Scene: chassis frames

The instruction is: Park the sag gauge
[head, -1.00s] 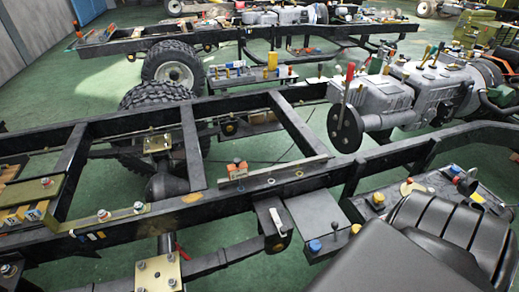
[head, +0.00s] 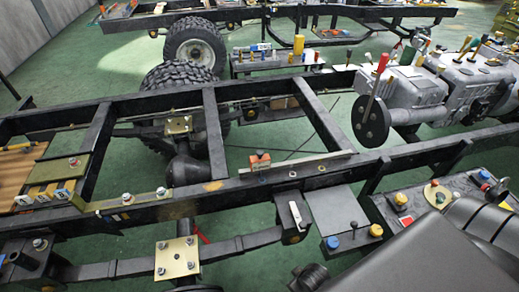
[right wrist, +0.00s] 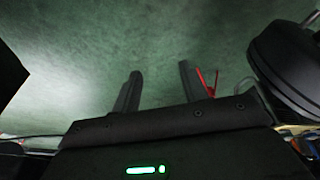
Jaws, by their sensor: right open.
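No object can be surely told as the sag gauge. A long flat bar (head: 315,161) lies along the near rail of the chassis frame, with an orange block (head: 260,159) at its left end. My right gripper (right wrist: 158,88) shows in the right wrist view with its two fingers apart and nothing between them. Green floor lies beyond the fingers. A thin red piece (right wrist: 208,80) shows just right of the right finger. My left gripper is not in view.
The black chassis frame (head: 215,135) crosses the head view, with a tyre (head: 178,78) behind it. A grey engine (head: 420,95) stands at the right. A grey box with a blue knob and a yellow knob (head: 376,230) sits at the near side. A dark round part (right wrist: 290,60) is close by at right in the wrist view.

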